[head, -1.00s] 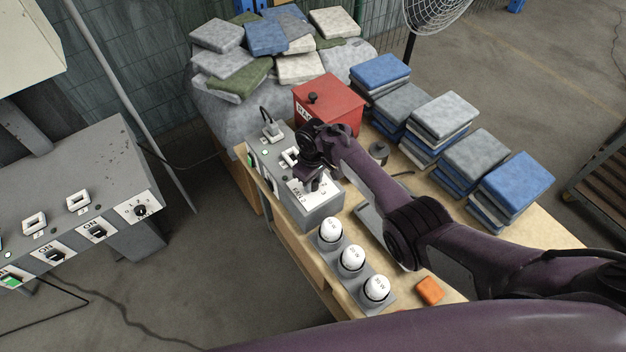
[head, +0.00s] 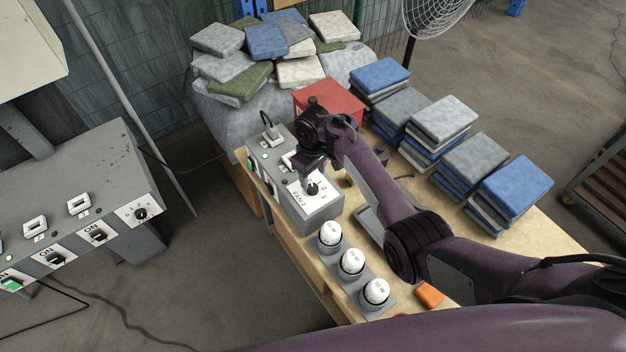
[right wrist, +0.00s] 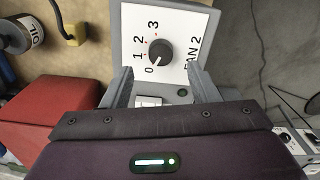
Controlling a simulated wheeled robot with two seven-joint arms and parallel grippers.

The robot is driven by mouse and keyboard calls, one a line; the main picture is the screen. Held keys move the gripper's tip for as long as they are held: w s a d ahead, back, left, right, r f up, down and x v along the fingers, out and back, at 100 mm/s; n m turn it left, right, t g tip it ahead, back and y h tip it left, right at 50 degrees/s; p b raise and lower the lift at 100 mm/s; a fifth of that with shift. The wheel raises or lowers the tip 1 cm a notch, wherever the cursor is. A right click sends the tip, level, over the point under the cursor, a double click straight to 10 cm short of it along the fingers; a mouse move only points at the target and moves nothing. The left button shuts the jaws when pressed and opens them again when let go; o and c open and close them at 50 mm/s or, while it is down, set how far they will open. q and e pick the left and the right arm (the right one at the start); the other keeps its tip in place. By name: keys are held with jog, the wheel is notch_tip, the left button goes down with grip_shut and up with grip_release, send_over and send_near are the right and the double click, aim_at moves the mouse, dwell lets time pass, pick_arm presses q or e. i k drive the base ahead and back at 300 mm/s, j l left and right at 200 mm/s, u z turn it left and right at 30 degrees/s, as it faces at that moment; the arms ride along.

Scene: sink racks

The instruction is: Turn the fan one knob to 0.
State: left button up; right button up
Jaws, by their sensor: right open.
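A grey control box (head: 318,215) stands on the wooden table with a white dial plate marked FAN 2. Its black knob (head: 312,188) also shows in the right wrist view (right wrist: 161,53), where its white pointer line faces about the 0. No knob marked fan one can be read in either view; part of the box is hidden behind my right gripper (head: 312,168). That gripper is open and empty just above and behind the FAN 2 knob, apart from it. In the right wrist view its two fingers (right wrist: 163,82) stand wide apart, below the dial. My left gripper is not in view.
A red box (head: 335,98) stands close behind the gripper. White bulbs (head: 351,261) stand in front of the control box. Folded cloth stacks (head: 440,120) line the right side. A separate grey panel (head: 75,190) with switches and a numbered knob (head: 140,214) is at left.

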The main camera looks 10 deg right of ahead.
aim_at(140, 214)
jog(key=k+j, duration=0.15)
jog(key=k, duration=0.35)
jog(key=k+j, duration=0.15)
jog(key=k, duration=0.35)
